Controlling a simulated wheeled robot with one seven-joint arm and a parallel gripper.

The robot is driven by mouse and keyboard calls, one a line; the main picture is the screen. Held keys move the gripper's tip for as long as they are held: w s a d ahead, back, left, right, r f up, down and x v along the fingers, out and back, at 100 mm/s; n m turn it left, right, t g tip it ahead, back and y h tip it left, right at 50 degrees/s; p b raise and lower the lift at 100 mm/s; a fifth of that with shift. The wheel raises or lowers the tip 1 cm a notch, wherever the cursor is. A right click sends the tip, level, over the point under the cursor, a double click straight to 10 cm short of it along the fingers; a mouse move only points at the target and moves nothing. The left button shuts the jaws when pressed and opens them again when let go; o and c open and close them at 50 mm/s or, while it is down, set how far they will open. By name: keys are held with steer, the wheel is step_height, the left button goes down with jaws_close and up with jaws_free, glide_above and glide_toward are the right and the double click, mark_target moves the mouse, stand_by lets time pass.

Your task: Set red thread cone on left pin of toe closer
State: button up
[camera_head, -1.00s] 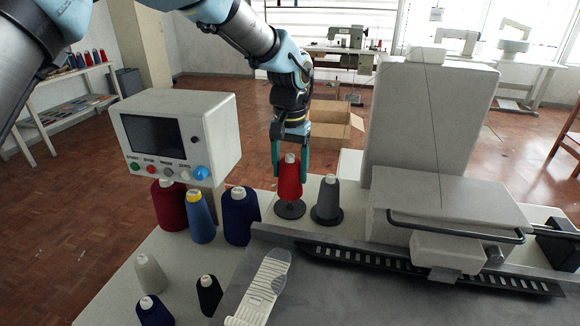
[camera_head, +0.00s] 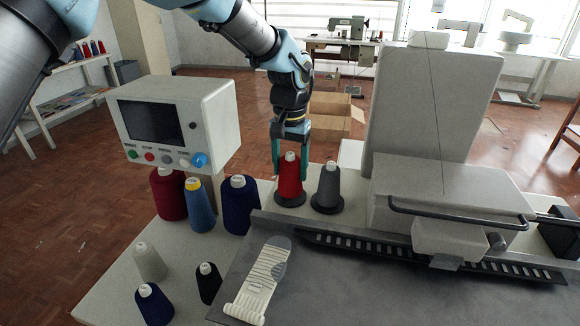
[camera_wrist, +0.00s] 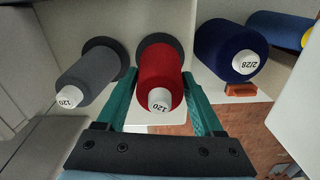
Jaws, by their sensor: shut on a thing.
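The red thread cone (camera_head: 290,182) stands upright on the dark round disc (camera_head: 289,201) of the left pin of the toe closer. My gripper (camera_head: 290,176) comes down from above with its green fingers on either side of the cone, shut on it. In the wrist view the red cone (camera_wrist: 160,75) lies between the two fingers (camera_wrist: 160,92), its white tip marked 120. The pin itself is hidden inside the cone. A grey cone (camera_head: 328,187) stands on the disc just to the right, apart from the red one.
Dark red (camera_head: 168,194), blue (camera_head: 199,207) and navy (camera_head: 239,205) cones stand to the left, below the control box (camera_head: 180,120). Several small cones stand at the front left. The white machine head (camera_head: 430,110) rises on the right.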

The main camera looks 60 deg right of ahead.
steer(key=shift+f, duration=0.45)
steer(key=o, duration=1.5)
step_height(320, 180, up, 11)
steer(key=b, duration=0.3)
steer(key=shift+s+f, duration=0.1)
